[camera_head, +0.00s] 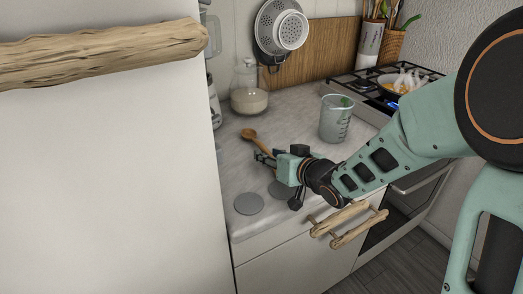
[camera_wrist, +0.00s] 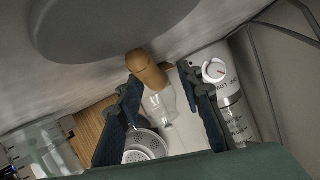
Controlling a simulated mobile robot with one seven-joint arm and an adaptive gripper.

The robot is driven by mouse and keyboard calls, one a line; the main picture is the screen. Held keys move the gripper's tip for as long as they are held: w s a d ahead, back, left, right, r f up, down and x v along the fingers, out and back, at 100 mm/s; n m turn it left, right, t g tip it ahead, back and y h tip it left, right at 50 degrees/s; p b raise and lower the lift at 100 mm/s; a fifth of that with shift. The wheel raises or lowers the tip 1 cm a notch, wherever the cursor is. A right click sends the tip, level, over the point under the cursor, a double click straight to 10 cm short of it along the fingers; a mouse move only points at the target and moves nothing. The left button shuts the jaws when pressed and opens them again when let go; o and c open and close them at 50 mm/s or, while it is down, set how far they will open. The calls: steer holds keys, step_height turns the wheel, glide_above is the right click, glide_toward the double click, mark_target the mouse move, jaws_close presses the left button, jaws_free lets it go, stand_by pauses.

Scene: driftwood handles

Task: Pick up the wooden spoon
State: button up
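The wooden spoon (camera_head: 249,134) lies on the pale counter, its rounded head toward the back left and its handle running toward my gripper (camera_head: 264,158). The gripper hides part of the handle in the head view. In the wrist view, a brown rounded wooden piece (camera_wrist: 146,68), seemingly the spoon seen end-on, shows between and just beyond the fingertips of my gripper (camera_wrist: 158,76). The fingers are apart, with a clear gap between them. I see no finger closed on the spoon; whether one touches it I cannot tell.
A clear measuring cup (camera_head: 336,120) stands right of the gripper, a glass jar (camera_head: 248,97) behind. Flat grey discs (camera_head: 249,203) lie near the front edge. A tall white cabinet (camera_head: 105,160) borders the left; a stove with a pan (camera_head: 400,84) is back right. Driftwood handles (camera_head: 340,217) protrude below.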

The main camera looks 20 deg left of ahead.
steer(key=shift+w+a+f, duration=0.2)
steer(key=shift+w+a, duration=0.1)
jaws_close()
steer(key=shift+r, duration=0.15)
